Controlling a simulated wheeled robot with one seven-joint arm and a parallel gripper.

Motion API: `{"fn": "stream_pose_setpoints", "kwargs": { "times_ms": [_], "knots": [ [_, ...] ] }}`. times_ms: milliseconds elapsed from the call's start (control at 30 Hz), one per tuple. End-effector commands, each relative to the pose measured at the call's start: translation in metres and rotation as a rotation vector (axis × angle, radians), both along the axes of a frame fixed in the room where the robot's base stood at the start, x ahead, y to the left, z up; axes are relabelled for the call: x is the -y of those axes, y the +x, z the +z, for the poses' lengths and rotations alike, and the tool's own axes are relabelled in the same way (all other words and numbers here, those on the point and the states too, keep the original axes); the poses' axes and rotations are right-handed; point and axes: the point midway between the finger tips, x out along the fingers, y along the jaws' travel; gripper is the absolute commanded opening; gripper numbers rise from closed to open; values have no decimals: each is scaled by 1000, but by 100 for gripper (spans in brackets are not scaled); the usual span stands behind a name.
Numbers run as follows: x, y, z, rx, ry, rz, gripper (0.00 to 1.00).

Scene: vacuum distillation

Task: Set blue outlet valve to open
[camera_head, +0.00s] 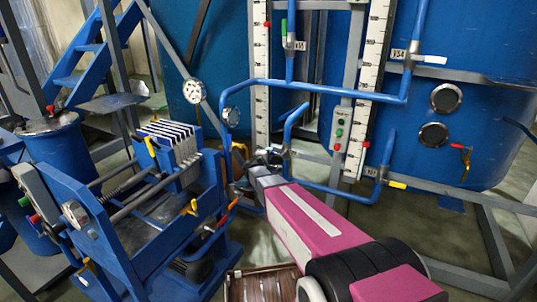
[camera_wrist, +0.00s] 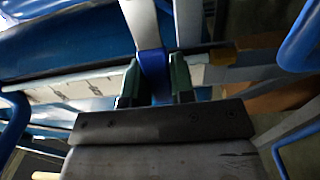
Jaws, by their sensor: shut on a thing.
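In the wrist view my gripper (camera_wrist: 155,88) has its two dark green fingers on either side of a blue valve handle (camera_wrist: 154,62). The fingers are shut on the blue part, and a pale metal strip of the handle runs up from it to the top edge. In the head view my pink and black arm reaches in from the lower right, and my gripper (camera_head: 262,160) is beside the blue pipework, left of a pipe elbow. The blue handle is hidden or too small to tell there.
A blue filter press (camera_head: 150,210) stands close on the left. A large blue tank (camera_head: 470,105) is behind on the right, with a red-handled valve (camera_head: 462,147). Blue pipes (camera_head: 330,88), level scales (camera_head: 372,60) and a yellow-handled valve (camera_head: 397,184) are near the arm.

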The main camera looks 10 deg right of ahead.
Motion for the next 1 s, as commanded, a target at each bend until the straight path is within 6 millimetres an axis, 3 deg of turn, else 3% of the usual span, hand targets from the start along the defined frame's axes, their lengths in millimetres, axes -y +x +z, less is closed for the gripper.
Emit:
{"fn": "stream_pose_setpoints", "kwargs": {
  "times_ms": [367,1000],
  "knots": [
    [0,-1,8,63,88,0,0],
    [14,-11,47,399,551,-1,0]
  ]
}}
